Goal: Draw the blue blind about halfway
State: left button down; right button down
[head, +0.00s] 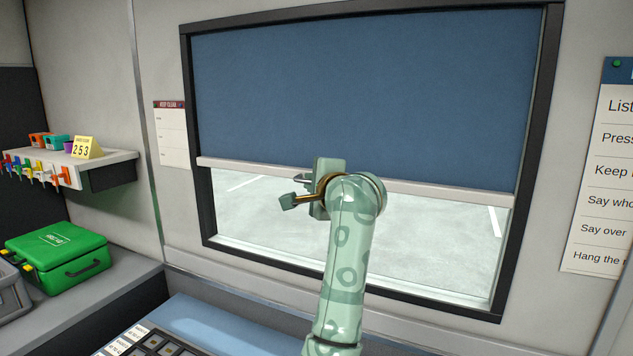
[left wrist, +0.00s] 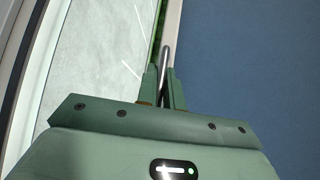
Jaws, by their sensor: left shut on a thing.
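The blue blind (head: 360,85) hangs in the dark-framed window, with a pale bottom bar (head: 440,189) along its lower edge. The bar sits a little below the middle of the window, and clear glass shows under it. My left gripper (head: 312,181) is at the bar, left of its middle. In the left wrist view, its two fingers (left wrist: 163,82) are shut on a shiny metal handle (left wrist: 165,52), with the blind (left wrist: 255,65) to the right. My own arm and wrist hide part of the bar and handle in the head view. My right gripper is not in view.
The window frame (head: 197,205) surrounds the blind. At left are a shelf (head: 120,160) with small coloured items and a yellow 253 sign, and a green case (head: 58,256) on a counter. A button panel (head: 150,344) is at the bottom. A list (head: 603,165) hangs at right.

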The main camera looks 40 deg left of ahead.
pick_arm(q)
jog(key=shift+f, duration=0.6)
jog(key=c, duration=1.5)
grip_release()
jog(key=shift+c, duration=0.2)
jog(key=shift+d, duration=0.1)
jog(key=v, duration=1.6)
jog(key=shift+d+r, duration=0.1)
